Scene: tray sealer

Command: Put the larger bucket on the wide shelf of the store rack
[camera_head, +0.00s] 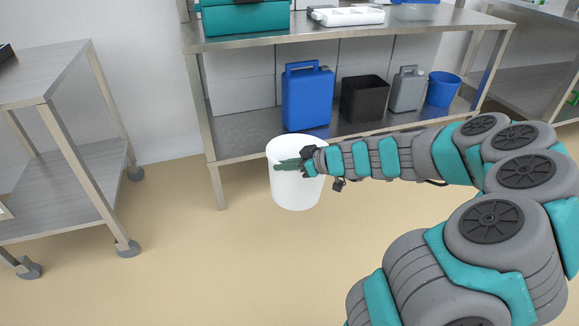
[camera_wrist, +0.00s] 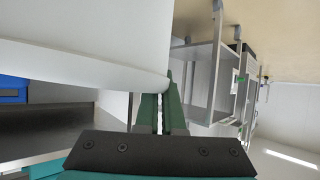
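The larger bucket, a plain white one (camera_head: 297,190), is upright in front of the store rack (camera_head: 218,186), overlapping its lower shelf's front edge in the head view. I cannot tell surely whether its base clears the floor. My gripper (camera_head: 286,164) reaches in from the right at the bucket's upper part. In the wrist view the white wall and rim of the bucket (camera_wrist: 90,62) fill the upper left. The green fingers (camera_wrist: 160,112) are close together at the rim, seemingly pinching it; the left finger is partly hidden. The lower shelf (camera_head: 245,132) is bare at its left end.
The lower shelf holds a blue jerrycan (camera_head: 307,98), a black bin (camera_head: 364,99), a grey can (camera_head: 407,90) and a smaller blue bucket (camera_head: 443,89). The top shelf holds a teal crate (camera_head: 246,18) and a white tray (camera_head: 347,16). A wheeled table (camera_head: 48,75) stands left.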

